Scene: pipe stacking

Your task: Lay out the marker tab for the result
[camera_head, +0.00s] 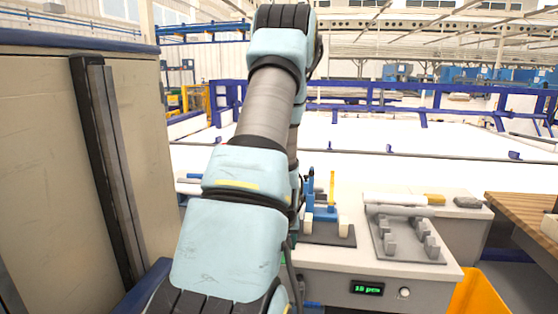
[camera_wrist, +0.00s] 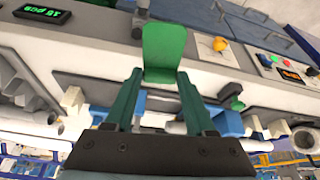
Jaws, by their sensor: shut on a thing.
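A flat green marker tab (camera_wrist: 163,50) stands out beyond my fingertips in the wrist view, with its lower end between them. My gripper (camera_wrist: 161,80) is shut on it; the two dark green fingers are on either side. The tab is held in front of a pale bench front, and I cannot tell how far off it is. In the head view my arm crosses the middle of the picture and hides the gripper and the tab.
A pale bench (camera_head: 330,262) carries a grey cradle rack (camera_head: 410,253), a white pipe (camera_head: 395,199), a blue fixture (camera_head: 324,214), a yellow block (camera_head: 434,199) and a grey block (camera_head: 467,202). Its display (camera_head: 367,288) is lit. An orange bin (camera_head: 478,295) stands right; a cabinet (camera_head: 40,170) stands left.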

